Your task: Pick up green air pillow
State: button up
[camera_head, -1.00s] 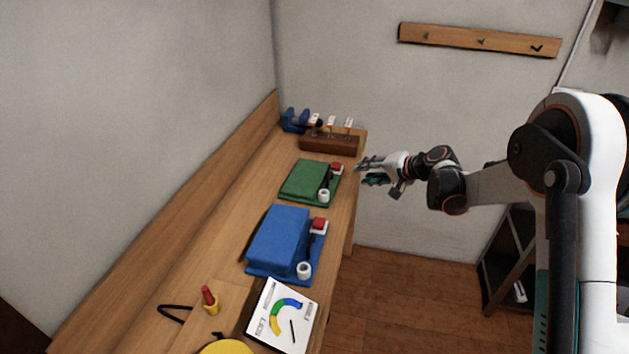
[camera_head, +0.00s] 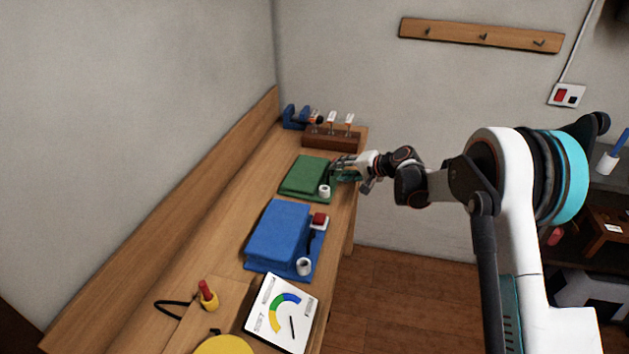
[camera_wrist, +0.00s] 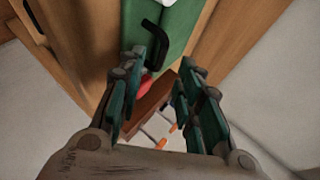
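The green air pillow (camera_head: 308,174) lies on the wooden bench as a flat green slab, below the tool rack in the head view. A white ring-like part (camera_head: 324,191) sits at its front right corner. My gripper (camera_head: 338,168) is at the pillow's right edge and overlaps its red-capped part in this view. In the wrist view a green surface (camera_wrist: 183,22) shows at the top, and a red piece (camera_wrist: 146,82) shows by the left finger. My gripper's fingers (camera_wrist: 163,70) are apart with nothing clearly held. I cannot tell whether they touch the pillow.
A blue pad (camera_head: 279,234) lies nearer on the bench, with a gauge board (camera_head: 281,314) in front of it. A wooden rack (camera_head: 331,139) with several tools and a blue vise-like object (camera_head: 295,117) stand at the far end. Open floor lies right of the bench.

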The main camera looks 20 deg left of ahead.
jog(key=b+x, duration=0.1)
jog(key=x, duration=0.3)
jog(key=shift+r, duration=0.1)
jog(key=shift+c, duration=0.4)
grip_shut()
